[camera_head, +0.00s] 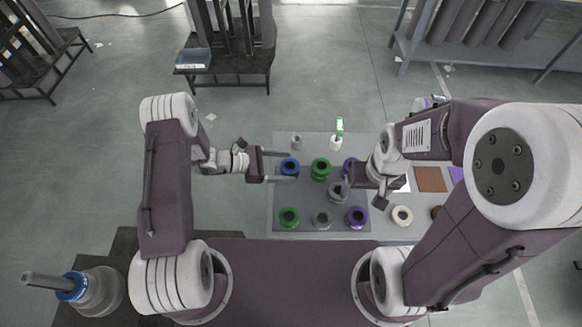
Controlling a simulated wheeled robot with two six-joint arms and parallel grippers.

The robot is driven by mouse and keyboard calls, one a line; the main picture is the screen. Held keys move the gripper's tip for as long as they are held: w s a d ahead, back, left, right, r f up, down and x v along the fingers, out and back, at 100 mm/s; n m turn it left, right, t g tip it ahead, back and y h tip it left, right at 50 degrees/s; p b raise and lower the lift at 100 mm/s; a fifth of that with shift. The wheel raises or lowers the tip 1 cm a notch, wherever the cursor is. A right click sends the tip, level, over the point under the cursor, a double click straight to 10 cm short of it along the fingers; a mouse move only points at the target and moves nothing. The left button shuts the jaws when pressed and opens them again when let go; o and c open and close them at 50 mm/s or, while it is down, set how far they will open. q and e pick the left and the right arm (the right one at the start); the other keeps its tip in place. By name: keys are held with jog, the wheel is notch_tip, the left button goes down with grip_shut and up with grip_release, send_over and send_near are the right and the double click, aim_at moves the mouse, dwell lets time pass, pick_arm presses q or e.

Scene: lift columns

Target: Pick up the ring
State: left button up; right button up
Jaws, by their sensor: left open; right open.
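Several ring-like spools stand on the grey table mat (305,195). A blue one (290,169), a green one (320,170) and a partly hidden purple one (349,168) form the back row. Another green one (289,218), a grey one (322,219) and a purple one (356,218) form the front row. A white ring (402,216) lies right of the mat. My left gripper (288,166) is open, its fingers seen on either side of the blue spool; contact cannot be told. My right gripper (352,187) is open beside another grey spool (337,192).
A small grey part (296,143) and a white cylinder with a green top (336,142) stand at the table's back. Brown (431,179) and purple (457,174) squares lie at the right, partly behind my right arm. Racks (228,60) stand beyond open floor.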

aim_at(298, 168)
pick_arm(q)
jog(key=shift+s+d, duration=0.1)
jog(key=shift+d, duration=0.05)
jog(key=x, duration=0.1)
jog(key=p+x, duration=0.1)
jog(key=x, duration=0.2)
jog(key=shift+s+d+r, duration=0.1)
jog(key=shift+s+d, duration=0.05)
jog(key=shift+s, duration=0.15)
jog(key=shift+w+d, duration=0.15)
jog(key=shift+d, duration=0.05)
jog(key=shift+a, duration=0.1)
jog(key=shift+a, duration=0.1)
jog(key=c, duration=0.4)
grip_shut()
